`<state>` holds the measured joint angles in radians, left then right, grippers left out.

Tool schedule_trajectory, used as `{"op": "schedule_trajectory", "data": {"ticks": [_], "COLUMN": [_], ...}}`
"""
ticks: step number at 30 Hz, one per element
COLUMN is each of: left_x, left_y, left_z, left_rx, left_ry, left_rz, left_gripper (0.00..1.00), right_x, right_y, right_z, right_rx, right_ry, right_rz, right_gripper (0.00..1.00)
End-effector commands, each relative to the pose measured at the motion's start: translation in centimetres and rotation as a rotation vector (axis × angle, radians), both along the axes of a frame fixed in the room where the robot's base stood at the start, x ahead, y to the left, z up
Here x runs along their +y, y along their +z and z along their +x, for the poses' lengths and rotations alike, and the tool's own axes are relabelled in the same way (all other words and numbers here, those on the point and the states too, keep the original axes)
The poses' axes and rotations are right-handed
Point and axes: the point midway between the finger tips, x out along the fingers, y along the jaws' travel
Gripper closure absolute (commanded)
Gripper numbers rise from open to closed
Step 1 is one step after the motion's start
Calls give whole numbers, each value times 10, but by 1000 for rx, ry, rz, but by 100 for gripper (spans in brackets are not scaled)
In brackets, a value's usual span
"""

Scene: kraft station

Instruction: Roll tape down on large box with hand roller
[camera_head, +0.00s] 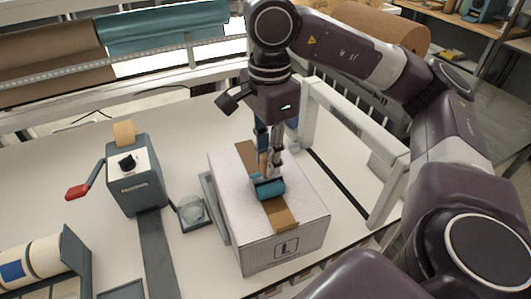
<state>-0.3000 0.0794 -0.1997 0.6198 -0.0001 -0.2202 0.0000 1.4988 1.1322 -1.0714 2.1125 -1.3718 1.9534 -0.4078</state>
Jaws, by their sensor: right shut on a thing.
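The large box (233,193) is a pale carton marked "L" on its front face, standing on the white table. A strip of brown tape (280,214) runs along its top and over the front edge. The hand roller (269,188) has a blue roller that appears to rest on the tape near the middle of the box top. My right gripper (270,160) points down over the box and is shut on the hand roller; its fingers partly hide the handle. My left gripper is not in view.
A grey tape dispenser (133,178) with a red-handled crank stands left of the box. A small dish with a clear round thing (192,209) sits between them. A white frame (392,180) rises right of the box. Paper rolls (160,28) hang behind.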

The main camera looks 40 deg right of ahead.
Motion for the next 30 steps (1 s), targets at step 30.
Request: {"op": "schedule_trajectory", "data": {"ticks": [30], "left_x": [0], "left_y": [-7], "left_z": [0], "left_rx": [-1], "left_ry": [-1], "left_rz": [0], "left_gripper": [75], "right_x": [13], "right_y": [0], "right_z": [-41], "right_rx": [0], "right_ry": [1], "right_rz": [0], "right_gripper": [97]}}
